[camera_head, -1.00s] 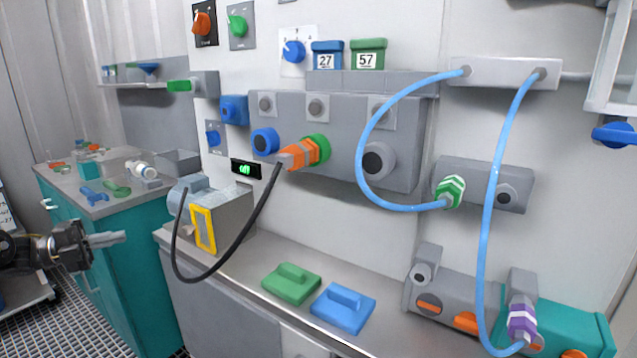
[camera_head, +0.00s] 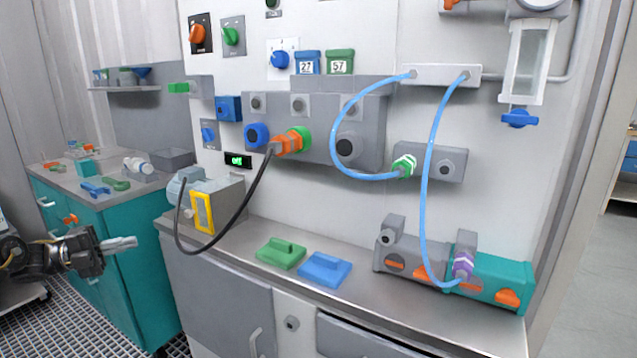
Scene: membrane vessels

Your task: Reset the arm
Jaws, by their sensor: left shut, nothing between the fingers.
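My left gripper (camera_head: 122,244) is at the left edge of the head view. Its fingers are together, point right, and hold nothing. It is in the open space in front of the teal cabinet (camera_head: 140,270), left of the grey counter, touching nothing that I can see. My right gripper is not in view. An orange plug (camera_head: 289,144) with a black cable sits in the green-ringed port on the grey wall panel (camera_head: 320,128).
A metal counter (camera_head: 350,300) holds a green block (camera_head: 281,252), a blue block (camera_head: 325,269), a grey box with a yellow frame (camera_head: 202,213) and a teal-and-grey unit (camera_head: 490,280). Blue tubes (camera_head: 428,180) loop in front of the wall. Grated floor lies below my left arm.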

